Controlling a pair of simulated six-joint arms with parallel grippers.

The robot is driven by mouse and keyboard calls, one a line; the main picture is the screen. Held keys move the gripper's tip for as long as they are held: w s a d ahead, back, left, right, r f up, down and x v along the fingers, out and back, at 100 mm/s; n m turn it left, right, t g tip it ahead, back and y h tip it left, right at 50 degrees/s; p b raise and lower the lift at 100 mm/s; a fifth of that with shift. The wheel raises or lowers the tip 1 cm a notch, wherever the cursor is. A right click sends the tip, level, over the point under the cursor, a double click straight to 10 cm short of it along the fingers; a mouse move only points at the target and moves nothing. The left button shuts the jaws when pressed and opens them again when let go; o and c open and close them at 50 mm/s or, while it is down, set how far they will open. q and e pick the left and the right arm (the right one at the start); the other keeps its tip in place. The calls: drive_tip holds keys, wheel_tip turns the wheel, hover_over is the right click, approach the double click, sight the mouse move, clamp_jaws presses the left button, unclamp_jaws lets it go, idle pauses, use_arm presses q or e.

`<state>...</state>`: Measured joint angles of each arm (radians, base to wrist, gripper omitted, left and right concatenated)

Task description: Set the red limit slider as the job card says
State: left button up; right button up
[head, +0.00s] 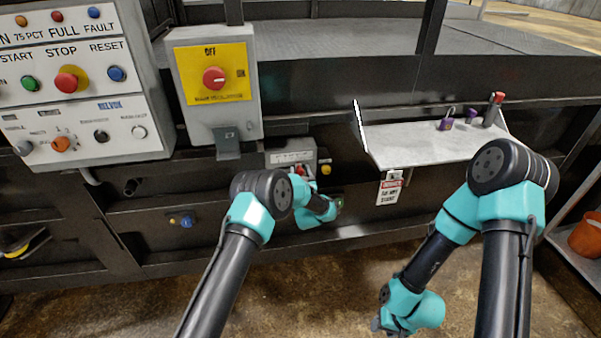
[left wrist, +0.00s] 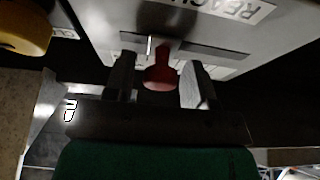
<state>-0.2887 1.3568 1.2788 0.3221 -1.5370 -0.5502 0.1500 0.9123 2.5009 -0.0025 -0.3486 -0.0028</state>
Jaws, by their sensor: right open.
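The small grey slider box (head: 292,158) is mounted low on the machine front, its label only partly legible. The red slider knob (left wrist: 161,76) sticks out of a slot in the box in the left wrist view. My left gripper (left wrist: 160,82) has its two fingers on either side of the knob, with a narrow gap showing, so it looks open around it. In the head view my left wrist (head: 318,210) is just below the box and its fingertips are hidden. My right gripper (head: 380,322) hangs low near the bottom edge, open, its fingers hardly visible. I cannot make out a job card.
A yellow button (head: 326,170) sits beside the slider; it is large in the left wrist view (left wrist: 24,26). A switch box (head: 212,85) and control panel (head: 75,85) are at left. A shelf (head: 425,143) holds a purple padlock (head: 446,121), with a danger tag (head: 390,188) below.

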use_arm(q)
drive_tip(key=shift+o, duration=0.2)
drive_tip(key=shift+s, duration=0.1)
drive_tip(key=v, duration=1.7)
drive_tip(key=shift+s, duration=0.1)
